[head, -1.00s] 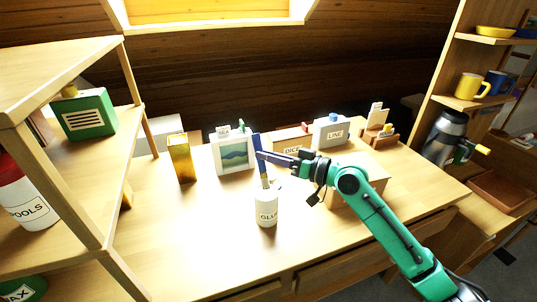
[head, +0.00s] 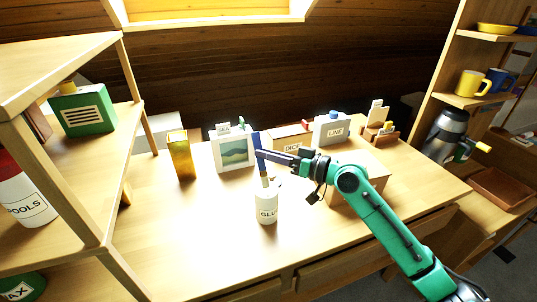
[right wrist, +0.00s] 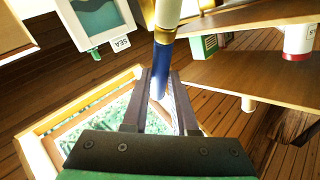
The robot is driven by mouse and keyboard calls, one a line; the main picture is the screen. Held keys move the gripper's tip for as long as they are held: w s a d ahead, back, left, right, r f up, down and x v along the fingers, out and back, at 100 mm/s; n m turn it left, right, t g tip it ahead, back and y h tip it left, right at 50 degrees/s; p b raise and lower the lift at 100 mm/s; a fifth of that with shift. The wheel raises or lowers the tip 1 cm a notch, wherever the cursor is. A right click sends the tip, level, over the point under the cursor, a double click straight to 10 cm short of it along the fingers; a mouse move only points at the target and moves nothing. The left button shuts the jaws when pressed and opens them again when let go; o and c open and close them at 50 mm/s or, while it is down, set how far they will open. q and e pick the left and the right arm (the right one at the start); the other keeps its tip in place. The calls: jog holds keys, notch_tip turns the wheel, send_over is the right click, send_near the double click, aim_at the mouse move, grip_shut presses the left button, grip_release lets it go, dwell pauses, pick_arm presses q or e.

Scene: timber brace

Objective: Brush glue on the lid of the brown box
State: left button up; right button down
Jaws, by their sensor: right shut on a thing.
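My right gripper (head: 264,155) is shut on the blue handle of a brush (head: 257,141), held nearly upright. In the right wrist view the blue handle (right wrist: 162,62) sits between the two fingers, with a pale shaft beyond it. The brush's lower end meets the mouth of a white jar labelled GLUE (head: 266,206); how deep it reaches is hidden. A light brown box (head: 376,185) stands right of the jar, partly hidden behind my right arm. A smaller brown box labelled DICE (head: 291,138) stands farther back. My left gripper is out of view.
Behind the jar stand an amber container (head: 181,156), a framed picture (head: 234,151) and a LINE container (head: 332,129). Shelves flank the table left (head: 118,190) and right (head: 462,103). The table's left front (head: 185,250) is clear.

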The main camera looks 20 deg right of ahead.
jog(key=shift+f+b, duration=0.55)
dwell(1.4)
jog(key=shift+r, duration=0.15)
notch_tip(320, 180, up, 7)
jog(key=p, duration=0.5)
dwell(0.3)
